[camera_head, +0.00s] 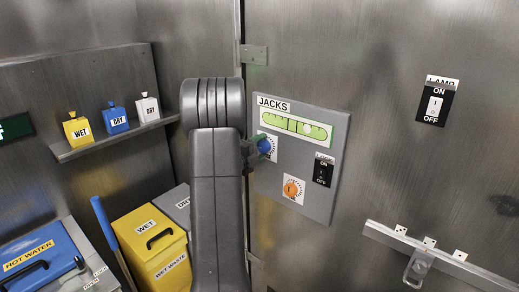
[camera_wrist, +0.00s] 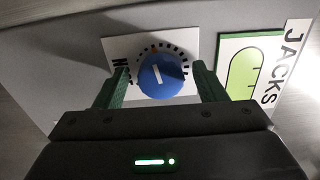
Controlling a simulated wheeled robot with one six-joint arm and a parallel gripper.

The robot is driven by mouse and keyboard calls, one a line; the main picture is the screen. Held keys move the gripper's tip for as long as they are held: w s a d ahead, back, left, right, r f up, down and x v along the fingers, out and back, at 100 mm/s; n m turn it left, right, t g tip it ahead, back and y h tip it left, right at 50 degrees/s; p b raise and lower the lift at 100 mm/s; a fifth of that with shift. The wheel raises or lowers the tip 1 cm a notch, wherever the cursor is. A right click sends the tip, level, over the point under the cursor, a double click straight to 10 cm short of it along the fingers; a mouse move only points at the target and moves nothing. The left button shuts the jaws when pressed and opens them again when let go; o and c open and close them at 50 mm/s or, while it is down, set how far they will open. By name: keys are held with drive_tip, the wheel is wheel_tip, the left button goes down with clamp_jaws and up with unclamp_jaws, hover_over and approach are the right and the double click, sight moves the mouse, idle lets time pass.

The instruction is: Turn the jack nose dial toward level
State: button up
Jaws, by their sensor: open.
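The grey jacks panel (camera_head: 317,207) is on the wall, with a green level gauge (camera_head: 296,125) at its top. The blue nose dial (camera_head: 265,147) sits below the gauge's left end. In the wrist view the blue dial (camera_wrist: 161,75) has a white pointer line and a ring of tick marks; its label is partly hidden by a finger. My gripper (camera_wrist: 162,85) is open, with one green finger on each side of the dial. I cannot tell whether the fingers touch it. An orange dial (camera_head: 292,190) is lower on the panel.
A rail with a latch (camera_head: 418,266) is at lower right. A shelf (camera_head: 110,140) with bottles and a yellow wet bin (camera_head: 150,248) are at left.

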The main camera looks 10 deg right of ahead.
drive_tip(key=shift+a, duration=0.1)
drive_tip(key=b+v, duration=0.3)
drive_tip(key=v, duration=1)
drive_tip(key=shift+s+a, duration=0.2)
drive_tip(key=shift+s, duration=0.1)
drive_tip(key=p+x, duration=0.3)
drive_tip(key=x, duration=1.1)
drive_tip(key=shift+a, duration=0.1)
